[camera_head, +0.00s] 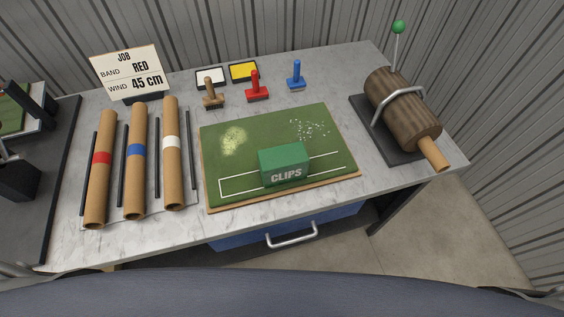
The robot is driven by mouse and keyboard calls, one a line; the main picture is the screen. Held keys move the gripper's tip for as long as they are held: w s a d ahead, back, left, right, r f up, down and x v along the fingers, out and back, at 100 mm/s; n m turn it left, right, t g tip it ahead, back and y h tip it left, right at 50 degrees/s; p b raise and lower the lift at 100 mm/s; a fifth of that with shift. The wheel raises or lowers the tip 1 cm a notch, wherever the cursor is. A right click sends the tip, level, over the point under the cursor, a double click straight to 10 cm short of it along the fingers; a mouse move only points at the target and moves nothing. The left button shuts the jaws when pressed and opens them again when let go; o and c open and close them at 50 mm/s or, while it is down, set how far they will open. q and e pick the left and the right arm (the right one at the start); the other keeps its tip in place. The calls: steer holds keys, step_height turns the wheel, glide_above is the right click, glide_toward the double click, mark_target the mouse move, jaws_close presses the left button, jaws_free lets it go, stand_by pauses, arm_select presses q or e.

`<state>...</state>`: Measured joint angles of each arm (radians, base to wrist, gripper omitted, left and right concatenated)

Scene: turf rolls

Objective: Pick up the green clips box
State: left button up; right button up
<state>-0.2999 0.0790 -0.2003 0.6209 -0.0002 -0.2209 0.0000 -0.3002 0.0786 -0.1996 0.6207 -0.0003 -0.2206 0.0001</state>
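The green clips box (284,164) stands on the front right part of the green turf board (232,170) in the middle of the table. Its front face carries the white word CLIPS, and it covers part of the white lines on the turf. Nothing touches the box from above.
A job sign (130,75), stamps including a red one (257,87), and ink pads stand behind. A wooden roller (402,105) with an upright green-knobbed lever stands right.

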stand_by(0.3)
arm_select(q)
steer(key=o, duration=0.9)
